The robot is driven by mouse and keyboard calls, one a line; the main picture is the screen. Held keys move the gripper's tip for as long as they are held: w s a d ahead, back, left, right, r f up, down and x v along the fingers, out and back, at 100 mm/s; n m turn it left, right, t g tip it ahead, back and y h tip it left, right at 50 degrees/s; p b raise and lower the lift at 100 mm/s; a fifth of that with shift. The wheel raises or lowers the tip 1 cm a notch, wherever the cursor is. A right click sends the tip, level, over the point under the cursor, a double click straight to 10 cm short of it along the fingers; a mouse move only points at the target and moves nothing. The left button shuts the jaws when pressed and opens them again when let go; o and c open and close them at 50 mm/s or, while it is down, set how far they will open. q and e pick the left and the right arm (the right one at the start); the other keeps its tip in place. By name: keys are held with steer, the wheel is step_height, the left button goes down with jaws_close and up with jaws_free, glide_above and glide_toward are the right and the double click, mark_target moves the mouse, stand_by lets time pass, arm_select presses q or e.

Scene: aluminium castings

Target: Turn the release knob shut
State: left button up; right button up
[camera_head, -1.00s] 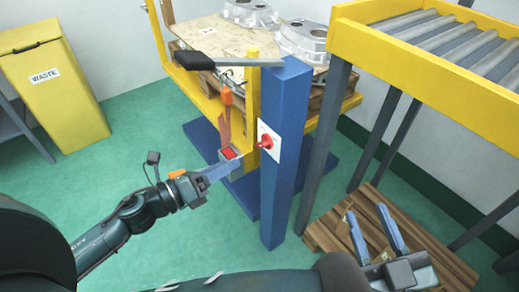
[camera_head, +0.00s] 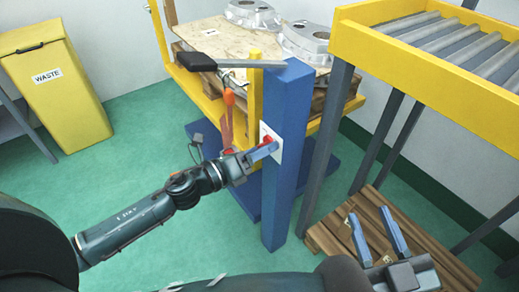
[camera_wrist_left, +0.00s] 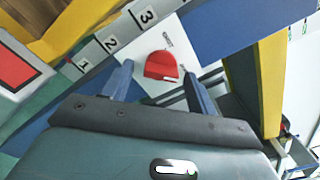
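The red release knob (camera_head: 266,141) sits on a white plate (camera_head: 279,155) fixed to the blue post (camera_head: 287,195). My left gripper (camera_head: 265,149) is at the knob and partly covers it in the head view. In the left wrist view, the red knob (camera_wrist_left: 161,66) shows between the two fingertips of my left gripper (camera_wrist_left: 159,72), with a gap on either side. That gripper is open; how deep the knob lies between the fingers I cannot tell. My right gripper (camera_head: 378,233) is open and empty at the lower right, above a wooden pallet.
A yellow frame with an orange lever (camera_head: 229,101) stands left of the post. A black-handled bar (camera_head: 200,62) crosses above it. Castings (camera_head: 305,38) lie on a board behind. A yellow roller conveyor (camera_head: 405,68) is at the right, and a waste bin (camera_head: 60,88) at the far left.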

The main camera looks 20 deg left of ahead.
arm_select(q)
steer(key=c, duration=1)
steer(key=shift+o, duration=0.2)
